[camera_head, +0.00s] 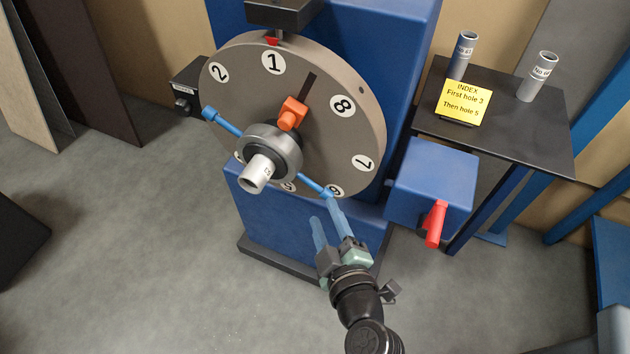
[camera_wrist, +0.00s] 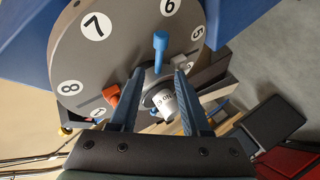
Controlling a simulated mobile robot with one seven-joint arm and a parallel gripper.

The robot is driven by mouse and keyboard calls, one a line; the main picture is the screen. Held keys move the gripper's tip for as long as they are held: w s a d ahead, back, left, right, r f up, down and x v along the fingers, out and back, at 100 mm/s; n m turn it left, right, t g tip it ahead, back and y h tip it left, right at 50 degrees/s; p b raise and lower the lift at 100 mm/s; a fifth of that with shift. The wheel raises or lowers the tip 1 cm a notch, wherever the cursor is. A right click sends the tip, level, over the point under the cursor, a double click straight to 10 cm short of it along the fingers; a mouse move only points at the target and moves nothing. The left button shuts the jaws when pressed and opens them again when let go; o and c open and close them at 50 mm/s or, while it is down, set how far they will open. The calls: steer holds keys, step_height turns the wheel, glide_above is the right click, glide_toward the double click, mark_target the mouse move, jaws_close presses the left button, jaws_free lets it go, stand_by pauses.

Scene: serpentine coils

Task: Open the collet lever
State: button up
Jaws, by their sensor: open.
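A round grey dial (camera_head: 235,85) with numbered marks stands on a blue machine. At its centre is a dark collet hub (camera_head: 270,150) holding a light grey cylinder (camera_head: 256,175). A blue bar, which looks like the collet lever (camera_head: 226,125), crosses the hub from upper left to lower right. My gripper (camera_head: 322,207) is open, with its blue fingers near the lever's lower-right end. In the wrist view a blue lever end (camera_wrist: 160,42) shows beyond and between the fingertips (camera_wrist: 158,72). Contact cannot be told. The grey cylinder also shows there (camera_wrist: 166,103).
An orange knob (camera_head: 292,112) sits by a dark slot on the dial. A blue box with a red handle (camera_head: 436,224) stands right of my gripper. A dark side table (camera_head: 500,125) holds two labelled cylinders and a yellow note (camera_head: 460,103).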

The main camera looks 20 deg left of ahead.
mark_target(315, 188)
steer(key=x, duration=1)
steer(key=shift+p, duration=0.35)
jaws_close()
steer(key=shift+d, duration=0.1)
stand_by(0.7)
